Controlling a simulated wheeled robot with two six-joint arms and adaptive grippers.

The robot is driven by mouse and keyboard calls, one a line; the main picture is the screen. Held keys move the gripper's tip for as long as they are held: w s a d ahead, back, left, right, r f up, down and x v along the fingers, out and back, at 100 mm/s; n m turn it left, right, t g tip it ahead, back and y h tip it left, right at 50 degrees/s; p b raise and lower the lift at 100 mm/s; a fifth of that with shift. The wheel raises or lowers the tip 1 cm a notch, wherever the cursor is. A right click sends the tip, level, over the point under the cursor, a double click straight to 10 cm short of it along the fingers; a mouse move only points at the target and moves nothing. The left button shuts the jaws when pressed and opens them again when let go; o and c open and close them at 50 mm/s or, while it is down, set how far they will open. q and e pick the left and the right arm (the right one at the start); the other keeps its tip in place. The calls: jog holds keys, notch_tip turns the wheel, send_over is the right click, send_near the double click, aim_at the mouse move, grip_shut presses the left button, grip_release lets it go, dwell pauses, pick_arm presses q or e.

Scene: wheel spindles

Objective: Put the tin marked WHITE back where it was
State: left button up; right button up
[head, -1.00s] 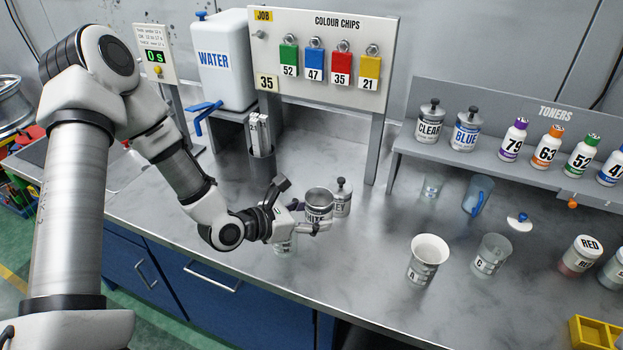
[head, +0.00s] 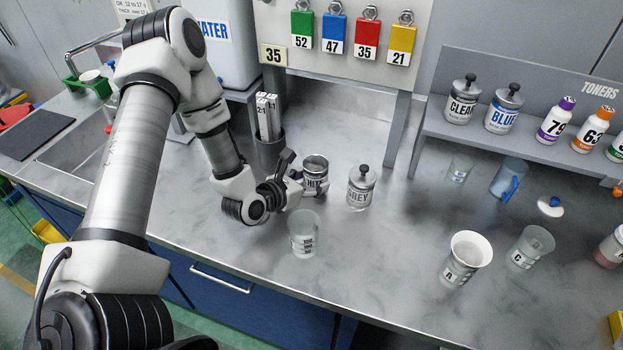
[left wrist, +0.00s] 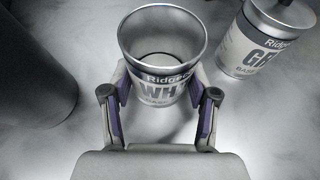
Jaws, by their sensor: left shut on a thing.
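The tin marked WHITE (head: 315,169) is a grey metal tin, open at the top with no lid on it. It stands upright in my left gripper (head: 307,188), which is shut around it. In the left wrist view the WHITE tin (left wrist: 160,55) sits between the two purple-padded fingers of my left gripper (left wrist: 160,108). I cannot tell whether its base touches the bench. The GREY tin (head: 361,190), with a black-knobbed lid, stands just right of it, apart; it also shows in the left wrist view (left wrist: 255,45). My right gripper is not in view.
A clear cup (head: 304,236) stands in front of the WHITE tin. A dark holder with strips (head: 270,150) is behind left. Cups A (head: 465,260) and C (head: 529,248) stand to the right. CLEAR (head: 462,100) and BLUE (head: 503,110) tins sit on the toner shelf (head: 560,166).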

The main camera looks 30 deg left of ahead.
pick_arm(q)
jog(key=shift+s+d+r, duration=0.1)
jog(key=shift+d, duration=0.05)
jog(key=shift+d+b, duration=0.1)
jog(key=shift+b, duration=0.2)
jog(key=o, duration=1.3)
jog(key=shift+f, duration=0.2)
jog(key=shift+o, duration=0.2)
jog(key=shift+r, duration=0.1)
